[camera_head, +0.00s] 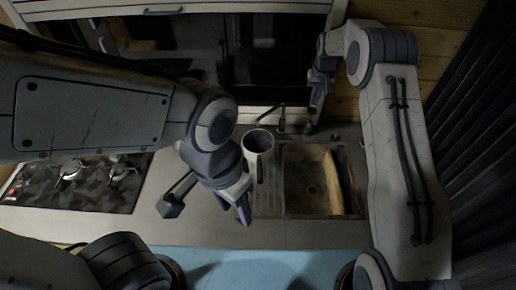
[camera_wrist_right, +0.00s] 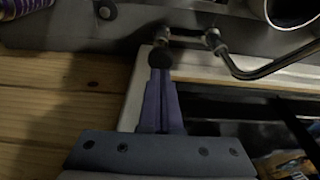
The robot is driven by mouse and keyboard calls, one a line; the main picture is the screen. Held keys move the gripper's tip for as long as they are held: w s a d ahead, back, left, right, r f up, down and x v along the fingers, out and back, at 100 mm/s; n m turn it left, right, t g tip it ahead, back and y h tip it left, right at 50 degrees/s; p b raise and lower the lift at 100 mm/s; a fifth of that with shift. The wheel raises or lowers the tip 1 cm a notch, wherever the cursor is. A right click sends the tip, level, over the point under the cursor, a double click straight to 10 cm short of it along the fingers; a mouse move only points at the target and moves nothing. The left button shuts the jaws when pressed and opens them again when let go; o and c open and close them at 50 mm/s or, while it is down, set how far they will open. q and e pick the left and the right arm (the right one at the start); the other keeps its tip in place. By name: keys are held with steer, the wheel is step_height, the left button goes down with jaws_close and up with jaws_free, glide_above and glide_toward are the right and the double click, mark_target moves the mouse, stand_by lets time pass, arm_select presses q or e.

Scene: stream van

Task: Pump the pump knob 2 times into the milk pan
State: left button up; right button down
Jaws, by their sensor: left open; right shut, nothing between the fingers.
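The milk pan (camera_head: 257,143), pale outside and dark inside, stands on the counter left of the sink, its handle pointing toward me. Its rim shows at the top right of the right wrist view (camera_wrist_right: 293,12). The dark round pump knob (camera_wrist_right: 161,58) is at the counter's back edge beside a metal spout. My right gripper (camera_head: 314,108) is shut and empty; its fingertips meet the knob in the wrist view (camera_wrist_right: 160,78), but contact is unclear. My left gripper (camera_head: 242,212) is open and empty, in front of the pan, over the counter; one finger is hard to see.
The sink (camera_head: 312,180) lies right of the pan. A thin tap (camera_head: 281,120) stands behind, its spout reaching toward the pan. A stove (camera_head: 78,185) is at left. A dark cabinet or window (camera_head: 265,50) rises behind. Bare counter (camera_head: 285,232) runs along the front.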

step_height(320, 180, up, 6)
steer(key=p, duration=0.3)
steer(key=shift+f, duration=0.25)
steer(key=s+a+r+n+y+b, duration=0.1)
steer(key=s+a+r+n+b, duration=0.15)
steer(key=s+a, duration=0.65)
steer(key=s+a+r+n+b, duration=0.1)
steer(key=s+a+r+b, duration=0.2)
steer(key=s+a, duration=0.65)
steer(key=s+d+f+n+g+b, duration=0.1)
steer(key=s+d+f+n+b, duration=0.1)
steer(key=s, duration=1.2)
steer(key=s+d+f+n+g+b, duration=0.1)
steer(key=s+d+f+b, duration=0.2)
steer(key=s, duration=1.1)
steer(key=shift+s+f+n, duration=0.25)
steer(key=shift+s+n, duration=0.05)
steer(key=shift+n, duration=0.05)
